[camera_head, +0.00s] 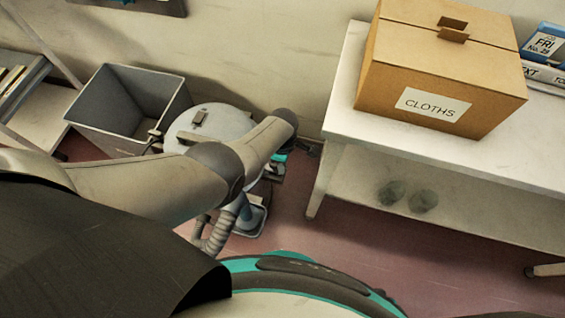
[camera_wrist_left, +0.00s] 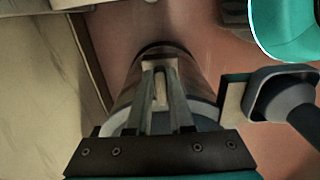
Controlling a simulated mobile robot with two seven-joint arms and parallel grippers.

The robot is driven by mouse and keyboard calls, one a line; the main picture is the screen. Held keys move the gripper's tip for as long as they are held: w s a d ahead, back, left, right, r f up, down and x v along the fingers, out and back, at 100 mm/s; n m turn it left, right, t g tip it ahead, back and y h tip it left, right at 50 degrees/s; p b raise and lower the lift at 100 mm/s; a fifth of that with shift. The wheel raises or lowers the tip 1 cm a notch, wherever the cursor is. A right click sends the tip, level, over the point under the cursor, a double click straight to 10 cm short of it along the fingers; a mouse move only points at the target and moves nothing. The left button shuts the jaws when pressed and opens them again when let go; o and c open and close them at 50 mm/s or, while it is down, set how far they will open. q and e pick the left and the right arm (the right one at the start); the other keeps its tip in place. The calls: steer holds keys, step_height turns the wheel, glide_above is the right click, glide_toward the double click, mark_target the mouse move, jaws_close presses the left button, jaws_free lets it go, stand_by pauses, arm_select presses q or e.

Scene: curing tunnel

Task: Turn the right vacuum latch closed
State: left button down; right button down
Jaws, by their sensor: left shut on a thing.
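The vacuum (camera_head: 224,121) stands on the floor with its round grey lid partly covered by my left arm. A latch (camera_head: 155,141) shows at the left side of its lid. The right side, where the right latch sits, is hidden behind my arm in the head view. In the left wrist view the vacuum's drum (camera_wrist_left: 124,92) is below the fingers. My left gripper (camera_wrist_left: 160,68) is shut on a small pale upright piece, the right latch (camera_wrist_left: 160,88), between its fingers. How far the latch is turned cannot be told. My right gripper is in neither view.
A grey open bin (camera_head: 118,100) stands left of the vacuum, close to the wall. A white table (camera_head: 345,110) with a cardboard box (camera_head: 440,65) marked CLOTHS is at the right.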

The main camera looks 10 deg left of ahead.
arm_select(q)
steer(key=shift+a, duration=0.1)
stand_by(0.4)
steer(key=c, duration=0.8)
jaws_free()
steer(key=shift+r, duration=0.1)
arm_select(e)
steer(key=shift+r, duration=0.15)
arm_select(q)
steer(key=shift+r+p, duration=0.25)
steer(key=shift+p, duration=0.1)
step_height(320, 180, up, 3)
steer(key=p, duration=0.2)
steer(key=shift+p, duration=0.3)
step_height(320, 180, up, 3)
steer(key=p, duration=0.2)
steer(key=shift+r+p, duration=0.1)
steer(key=shift+p, duration=0.3)
steer(key=shift+r, duration=0.25)
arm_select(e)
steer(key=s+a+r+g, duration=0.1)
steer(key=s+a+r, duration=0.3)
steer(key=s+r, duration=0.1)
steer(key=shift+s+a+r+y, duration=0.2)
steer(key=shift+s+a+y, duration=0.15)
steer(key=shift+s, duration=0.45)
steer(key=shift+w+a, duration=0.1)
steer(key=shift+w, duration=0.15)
